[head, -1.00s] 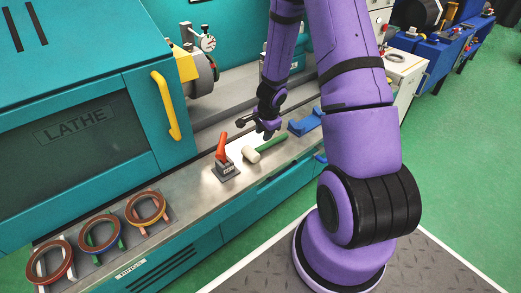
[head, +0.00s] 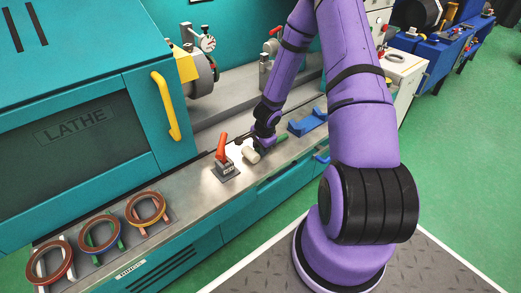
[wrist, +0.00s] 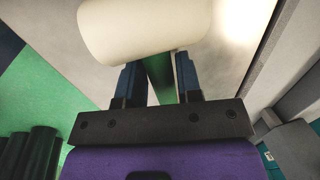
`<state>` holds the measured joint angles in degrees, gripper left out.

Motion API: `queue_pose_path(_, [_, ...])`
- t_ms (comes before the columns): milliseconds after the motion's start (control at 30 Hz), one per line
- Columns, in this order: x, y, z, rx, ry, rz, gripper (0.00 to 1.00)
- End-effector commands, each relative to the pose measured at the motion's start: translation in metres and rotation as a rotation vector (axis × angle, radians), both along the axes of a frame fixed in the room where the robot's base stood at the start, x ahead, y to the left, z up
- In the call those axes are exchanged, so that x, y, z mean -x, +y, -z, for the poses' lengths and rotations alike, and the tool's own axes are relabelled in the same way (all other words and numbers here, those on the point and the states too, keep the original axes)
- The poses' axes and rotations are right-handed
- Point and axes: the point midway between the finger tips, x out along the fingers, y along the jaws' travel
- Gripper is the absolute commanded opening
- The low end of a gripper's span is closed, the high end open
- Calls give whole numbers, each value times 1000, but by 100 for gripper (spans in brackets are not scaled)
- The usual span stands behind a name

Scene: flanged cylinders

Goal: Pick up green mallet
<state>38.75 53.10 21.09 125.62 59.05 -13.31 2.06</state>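The green mallet lies on the grey ledge in front of the lathe. Its cream head (head: 251,155) faces left, and its green handle (head: 281,142) runs back to the right, partly hidden by my gripper. My gripper (head: 264,149) is down at the handle, close behind the head. In the wrist view, the cream head (wrist: 145,30) fills the top, just beyond the fingertips. The green handle (wrist: 159,72) runs between the two fingers of my gripper (wrist: 161,62). The fingers are apart on either side of the handle, and I see no clear grip.
A red-handled clamp block (head: 225,163) stands left of the mallet head. A blue bracket (head: 307,122) lies behind and to the right. Several rings on stands (head: 100,234) are at the front left. The lathe's yellow handle (head: 166,106) is farther left.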

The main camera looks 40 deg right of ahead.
Motion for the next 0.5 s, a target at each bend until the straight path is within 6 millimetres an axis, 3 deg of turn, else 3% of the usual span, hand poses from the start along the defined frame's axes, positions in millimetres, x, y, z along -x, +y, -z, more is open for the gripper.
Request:
queue_pose_path(300, [-1, 0, 3, 0, 0, 0, 33])
queue_pose_path(433, [-1, 0, 3, 0, 0, 0, 3])
queue_pose_path(500, [-1, 0, 3, 0, -1, 0, 0])
